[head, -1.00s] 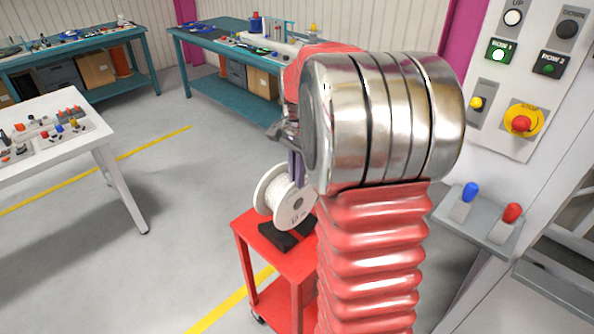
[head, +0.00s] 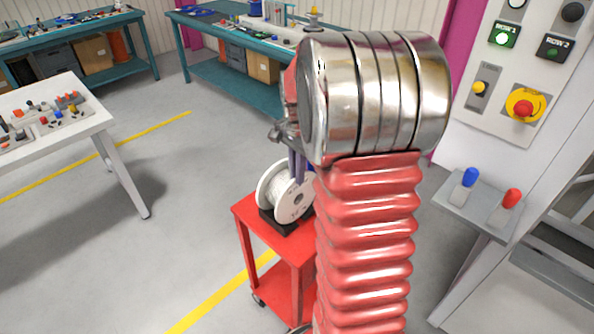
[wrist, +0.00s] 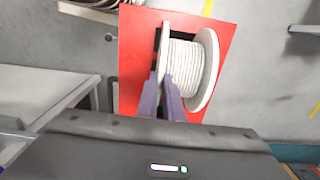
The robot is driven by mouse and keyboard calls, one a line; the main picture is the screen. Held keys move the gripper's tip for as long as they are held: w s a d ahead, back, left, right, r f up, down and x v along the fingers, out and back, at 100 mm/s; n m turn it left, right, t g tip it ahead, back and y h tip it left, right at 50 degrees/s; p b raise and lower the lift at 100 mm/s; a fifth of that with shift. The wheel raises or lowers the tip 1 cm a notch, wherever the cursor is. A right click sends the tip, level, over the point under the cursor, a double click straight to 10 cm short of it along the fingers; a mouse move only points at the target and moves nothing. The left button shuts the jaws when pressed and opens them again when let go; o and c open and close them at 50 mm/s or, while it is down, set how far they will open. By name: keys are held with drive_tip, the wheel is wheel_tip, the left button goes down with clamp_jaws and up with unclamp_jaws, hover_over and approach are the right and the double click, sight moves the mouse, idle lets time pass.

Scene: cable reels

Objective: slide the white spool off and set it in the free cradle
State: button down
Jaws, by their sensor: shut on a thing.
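The white spool (head: 290,193), wound with white cable, is at the dark cradle (head: 287,222) on the red cart (head: 262,237). In the head view its lower rim meets the cradle; whether the cradle bears its full weight I cannot tell. My gripper (head: 297,172) reaches down to the spool from above, partly hidden by my arm. In the wrist view the purple fingers (wrist: 167,92) are shut on the near flange of the white spool (wrist: 190,66). The cradle is mostly hidden beneath the spool there.
A control panel with a red stop button (head: 523,108) and a shelf with blue and red levers (head: 511,199) stand to the right. A white table (head: 60,122) is at left, teal benches (head: 225,70) behind. Open floor lies between the cart and the white table.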

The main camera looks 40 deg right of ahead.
drive_tip(key=c, duration=1.8)
unclamp_jaws()
wheel_tip(320, 180, up, 14)
drive_tip(key=shift+f, duration=0.15)
drive_tip(key=shift+s, duration=0.15)
